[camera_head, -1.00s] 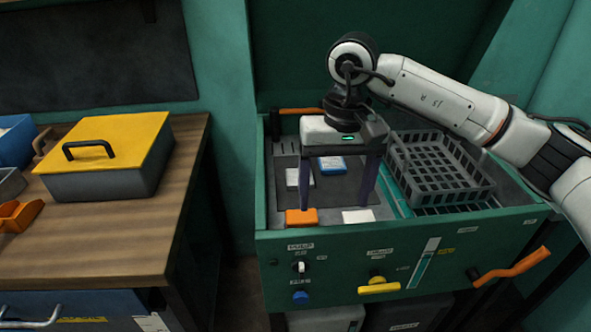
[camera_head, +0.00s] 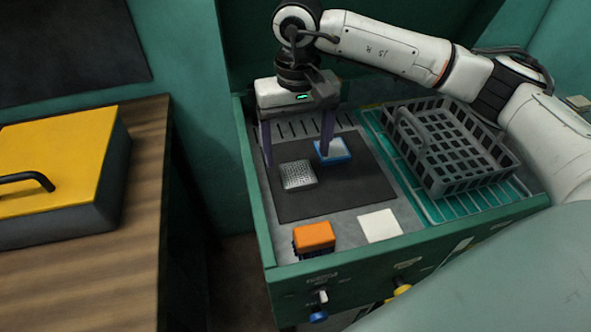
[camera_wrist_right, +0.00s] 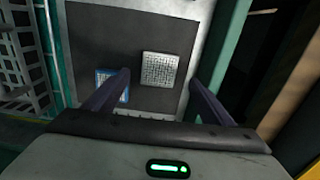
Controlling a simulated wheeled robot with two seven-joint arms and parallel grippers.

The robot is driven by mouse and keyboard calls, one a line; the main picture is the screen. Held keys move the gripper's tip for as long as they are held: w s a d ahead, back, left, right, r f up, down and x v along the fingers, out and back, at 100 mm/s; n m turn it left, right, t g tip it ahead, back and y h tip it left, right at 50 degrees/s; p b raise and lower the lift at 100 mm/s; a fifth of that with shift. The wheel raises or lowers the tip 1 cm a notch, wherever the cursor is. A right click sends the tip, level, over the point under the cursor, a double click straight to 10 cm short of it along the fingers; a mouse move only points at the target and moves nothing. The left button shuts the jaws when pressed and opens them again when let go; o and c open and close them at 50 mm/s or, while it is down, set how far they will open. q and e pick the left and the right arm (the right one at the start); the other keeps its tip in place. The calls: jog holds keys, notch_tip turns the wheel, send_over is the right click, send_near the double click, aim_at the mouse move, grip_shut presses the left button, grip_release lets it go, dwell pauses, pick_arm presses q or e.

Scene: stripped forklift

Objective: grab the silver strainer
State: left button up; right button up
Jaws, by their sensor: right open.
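The silver strainer (camera_head: 297,174) is a small square with a perforated, mesh-like top. It lies flat on a dark mat (camera_head: 345,187) in the green-framed workbench, and shows in the right wrist view (camera_wrist_right: 160,69). My right gripper (camera_head: 297,161) is open, with its two dark fingers pointing down. In the right wrist view its fingertips (camera_wrist_right: 160,78) appear on either side of the strainer, with nothing between them touching it. The gap in height is hard to judge. My left gripper is not in view.
A blue-rimmed square (camera_head: 332,150) lies close beside the strainer, partly behind one finger. An orange block (camera_head: 314,237) and a white square (camera_head: 380,226) sit at the front. A grey basket (camera_head: 447,150) stands to the right. A yellow-lidded box (camera_head: 60,150) is on the left table.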

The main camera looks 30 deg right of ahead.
aim_at(297, 173)
jog(key=shift+w+d+f+p, duration=0.1)
jog(key=shift+f+p, duration=0.4)
jog(key=shift+f, duration=2.45)
jog(key=c, duration=1.3)
